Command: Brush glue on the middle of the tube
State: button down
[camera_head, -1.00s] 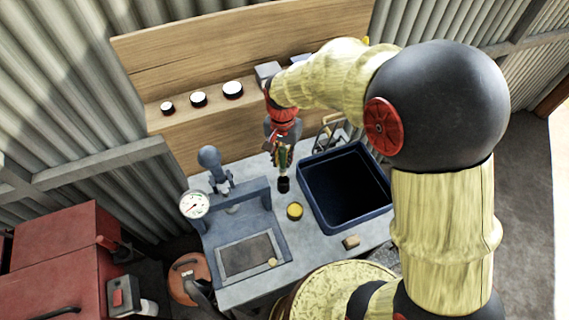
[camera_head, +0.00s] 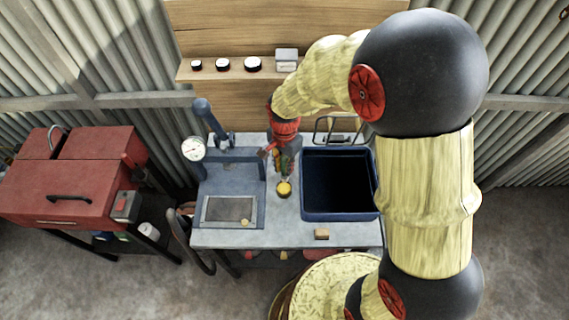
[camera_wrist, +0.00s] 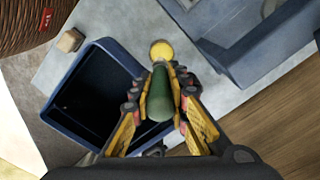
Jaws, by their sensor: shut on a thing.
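My gripper (camera_head: 284,166) is shut on a green-handled brush (camera_wrist: 158,95), which points down from the jaws. In the wrist view I look along its handle, so its far end is hidden. A small yellow pot (camera_head: 284,189) stands on the bench straight below the brush, and it also shows just past the handle in the wrist view (camera_wrist: 162,52). I cannot tell whether the brush tip is in the pot or above it. A dark flat rectangle (camera_head: 228,207) lies in the blue press at left; I cannot tell whether it is the tube.
The blue press (camera_head: 250,177) with a gauge (camera_head: 193,149) stands left of my gripper. A deep blue bin (camera_head: 376,187) stands at right. A small tan block (camera_head: 322,234) lies at the bench's front. A shelf (camera_head: 225,74) with several small pots runs behind.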

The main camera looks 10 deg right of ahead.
aim_at(284, 177)
jog(key=shift+w+a+f+m, duration=0.1)
jog(key=shift+w+a+m, duration=0.1)
jog(key=shift+m, duration=0.1)
jog(key=shift+d+f, duration=0.15)
jog(key=shift+f+b, duration=2.25)
jog(key=shift+f, duration=0.6)
jog(key=shift+s+f, duration=0.1)
jog(key=shift+f, duration=0.45)
jog(key=shift+r, duration=0.1)
jog(key=shift+r+p, duration=2.4)
jog(key=shift+r, duration=1.05)
